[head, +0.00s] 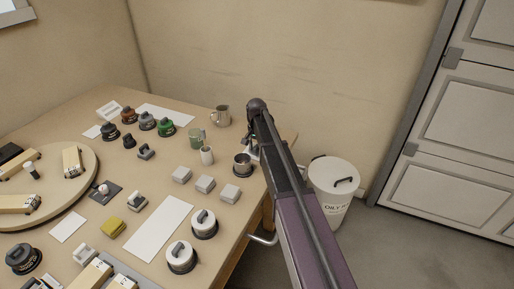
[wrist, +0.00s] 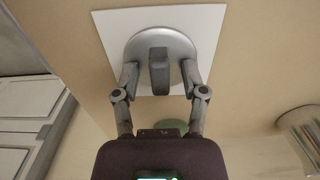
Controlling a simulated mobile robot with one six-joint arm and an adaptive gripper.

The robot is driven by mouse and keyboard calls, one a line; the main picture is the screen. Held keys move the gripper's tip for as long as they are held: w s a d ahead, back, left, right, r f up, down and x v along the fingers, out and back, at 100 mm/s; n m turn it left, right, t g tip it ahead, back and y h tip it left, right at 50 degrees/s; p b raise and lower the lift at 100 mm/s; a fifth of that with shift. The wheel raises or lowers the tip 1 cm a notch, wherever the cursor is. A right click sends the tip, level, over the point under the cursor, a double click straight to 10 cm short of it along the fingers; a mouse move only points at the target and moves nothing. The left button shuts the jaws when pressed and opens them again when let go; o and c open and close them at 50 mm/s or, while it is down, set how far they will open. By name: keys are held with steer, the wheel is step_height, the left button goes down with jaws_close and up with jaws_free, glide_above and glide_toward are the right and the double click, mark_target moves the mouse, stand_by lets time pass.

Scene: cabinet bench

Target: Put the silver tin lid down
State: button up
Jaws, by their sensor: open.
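The silver tin lid (wrist: 138,45) is a round grey disc with a dark upright handle (wrist: 159,72). In the wrist view it appears to lie flat on a white sheet (wrist: 212,22). My gripper (wrist: 160,76) is open, with one finger on each side of the handle and a gap on both sides. In the head view my arm covers most of the gripper and the lid, at the bench's right end.
An open metal pot (head: 242,168) stands left of my arm in the head view. A white bin (head: 330,205) stands on the floor beyond the bench edge.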

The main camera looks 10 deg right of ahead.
mark_target(256, 146)
steer(key=shift+r, duration=0.1)
step_height(256, 146, up, 12)
steer(key=p, duration=1.2)
steer(key=shift+s, duration=0.1)
stand_by(0.8)
steer(key=s+n, duration=0.7)
steer(key=s, duration=2.2)
steer(key=shift+d, duration=0.15)
step_height(256, 146, up, 4)
steer(key=p, duration=0.4)
steer(key=shift+r+p, duration=0.2)
steer(key=shift+p, duration=0.1)
